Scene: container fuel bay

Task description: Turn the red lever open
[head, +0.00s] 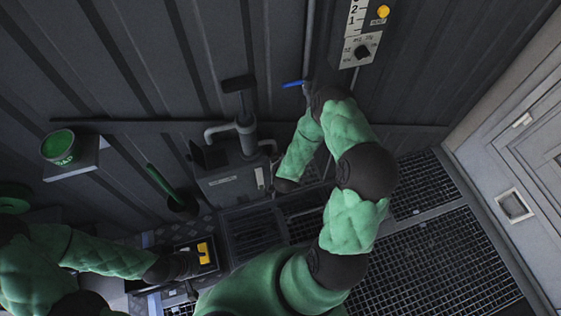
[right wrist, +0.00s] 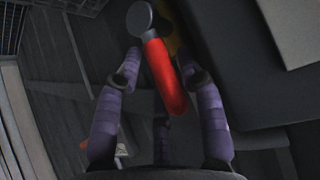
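The red lever (right wrist: 165,75), with a round grey hub (right wrist: 140,18) at its top end, shows in the right wrist view. It lies at a slant between the purple fingers of my right gripper (right wrist: 158,63). The fingers stand apart on both sides of it, with a narrow gap at the left; contact at the right I cannot tell. In the head view the lever and my right fingers are hidden around my right forearm. My left gripper (head: 190,266) is at the lower left, by a yellow part on a dark box; its fingers are too dark to tell.
A grey pump unit (head: 234,184) stands against the ribbed wall. A blue lever (head: 293,84) sits on a pipe above. A green soap tub (head: 58,146) stands on a wall shelf (head: 75,165). Dark floor grating (head: 440,260) is clear at the right, by a white door.

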